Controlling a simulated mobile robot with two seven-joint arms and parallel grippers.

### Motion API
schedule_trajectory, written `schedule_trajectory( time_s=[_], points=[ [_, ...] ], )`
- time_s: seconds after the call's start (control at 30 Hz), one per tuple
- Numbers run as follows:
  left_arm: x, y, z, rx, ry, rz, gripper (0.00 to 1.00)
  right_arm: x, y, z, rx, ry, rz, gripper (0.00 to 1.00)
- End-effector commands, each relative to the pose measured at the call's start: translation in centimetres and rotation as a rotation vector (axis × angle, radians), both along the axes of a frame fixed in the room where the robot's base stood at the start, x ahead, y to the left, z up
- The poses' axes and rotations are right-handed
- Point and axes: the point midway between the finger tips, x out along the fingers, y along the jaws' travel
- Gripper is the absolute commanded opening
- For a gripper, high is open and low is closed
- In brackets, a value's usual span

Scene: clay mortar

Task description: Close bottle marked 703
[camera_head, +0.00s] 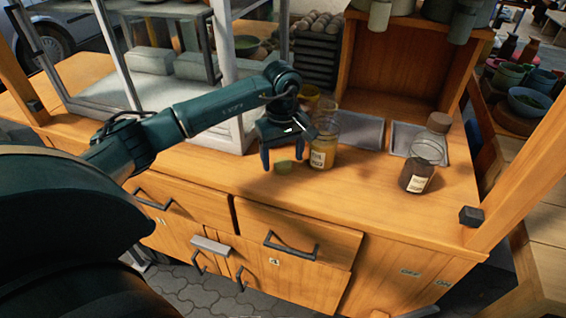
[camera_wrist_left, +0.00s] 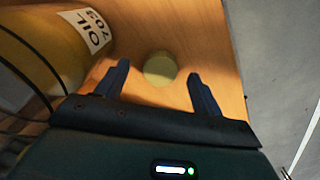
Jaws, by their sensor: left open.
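The bottle marked 703 (camera_head: 323,150) is a clear jar with yellow oil and a white label, upright on the wooden counter. Its side and "OIL 703" label also show at the upper left of the left wrist view (camera_wrist_left: 45,40). No lid shows on its top in the head view. A small round yellow-green lid (camera_head: 284,167) lies flat on the counter just left of the bottle. My left gripper (camera_head: 283,159) is open, pointing down over the lid. In the left wrist view the lid (camera_wrist_left: 159,68) sits between the fingertips, and nothing is gripped. My right gripper is out of view.
Grey trays (camera_head: 358,131) lie behind. A grey metal frame (camera_head: 234,85) stands close left of my gripper. The counter's front edge is near the lid.

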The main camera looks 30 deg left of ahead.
Motion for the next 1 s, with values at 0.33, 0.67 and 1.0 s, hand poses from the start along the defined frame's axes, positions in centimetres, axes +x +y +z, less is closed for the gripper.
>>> schedule_trajectory(
  time_s=[0.33,0.67,1.0],
  points=[
    [0.01,0.00,-0.79,0.000,-0.001,0.000,0.68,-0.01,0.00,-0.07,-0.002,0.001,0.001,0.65],
    [0.01,0.02,-0.76,0.001,-0.002,0.000,0.49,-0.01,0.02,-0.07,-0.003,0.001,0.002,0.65],
    [0.01,0.03,-0.75,0.001,-0.002,0.000,0.21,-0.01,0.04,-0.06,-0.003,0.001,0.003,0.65]
  ],
)
